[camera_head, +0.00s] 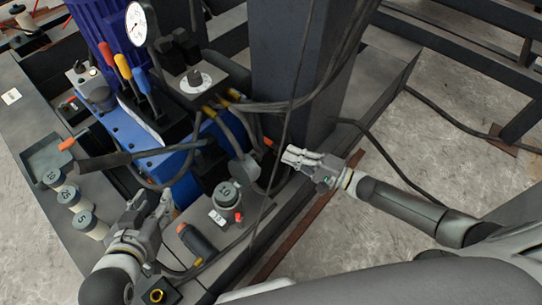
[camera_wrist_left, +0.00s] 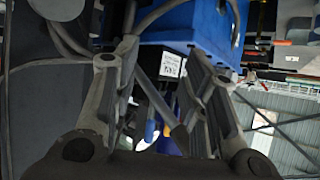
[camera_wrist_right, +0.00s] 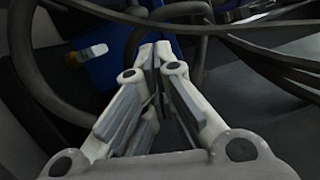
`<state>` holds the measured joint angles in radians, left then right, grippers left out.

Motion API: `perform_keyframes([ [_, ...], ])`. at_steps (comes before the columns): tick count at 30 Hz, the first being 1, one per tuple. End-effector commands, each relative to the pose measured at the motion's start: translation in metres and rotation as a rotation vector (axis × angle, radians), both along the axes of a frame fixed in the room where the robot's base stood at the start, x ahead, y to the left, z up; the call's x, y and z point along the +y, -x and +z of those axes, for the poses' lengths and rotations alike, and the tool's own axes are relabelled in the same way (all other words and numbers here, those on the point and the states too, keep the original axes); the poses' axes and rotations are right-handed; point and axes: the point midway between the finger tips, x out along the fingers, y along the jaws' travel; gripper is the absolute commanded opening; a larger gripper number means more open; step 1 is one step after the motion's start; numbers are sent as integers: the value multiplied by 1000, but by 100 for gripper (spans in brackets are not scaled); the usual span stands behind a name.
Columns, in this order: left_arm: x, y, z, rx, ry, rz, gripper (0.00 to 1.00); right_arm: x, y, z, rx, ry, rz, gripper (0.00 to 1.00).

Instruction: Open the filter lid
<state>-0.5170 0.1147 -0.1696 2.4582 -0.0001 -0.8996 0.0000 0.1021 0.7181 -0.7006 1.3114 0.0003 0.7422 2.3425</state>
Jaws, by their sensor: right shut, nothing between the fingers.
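A round dark cap marked 10 (camera_head: 228,191) sits on a grey housing right of the picture's middle-left, with a small red knob (camera_head: 239,217) below it. I take this as the filter and its lid, but cannot be sure; the cap looks closed. My left gripper (camera_head: 152,203) is left of it, above the dark bench, with fingers spread and nothing between them. Its fingers also show apart in the left wrist view (camera_wrist_left: 155,75). My right gripper (camera_head: 291,156) is shut and empty, up and right of the cap, beside the dark column.
Several numbered canisters (camera_head: 68,197) stand by a tray at the left. A blue machine (camera_head: 185,185) with a gauge (camera_head: 138,24) and coloured levers stands behind. Hoses and cables (camera_head: 285,125) hang near my right gripper. A dark column (camera_head: 287,75) rises behind it. Bare floor lies at the right.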

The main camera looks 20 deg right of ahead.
Motion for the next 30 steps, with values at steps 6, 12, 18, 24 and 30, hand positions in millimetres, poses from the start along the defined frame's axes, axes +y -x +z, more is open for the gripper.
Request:
perform_keyframes([
  [6,-9,-19,26,-171,41,-12,40,28,-25,0,-1,-2,1,0],
  [12,-11,-23,35,-211,50,-14,40,50,-18,5,2,-2,0,0],
  [18,-11,-24,37,-221,52,-14,40,63,-9,8,1,-1,0,0],
  [24,-12,-24,38,-224,53,-15,40,65,-8,8,1,1,-1,0],
  [30,-12,-24,38,-224,53,-15,40,65,-8,8,1,1,-1,0],
])
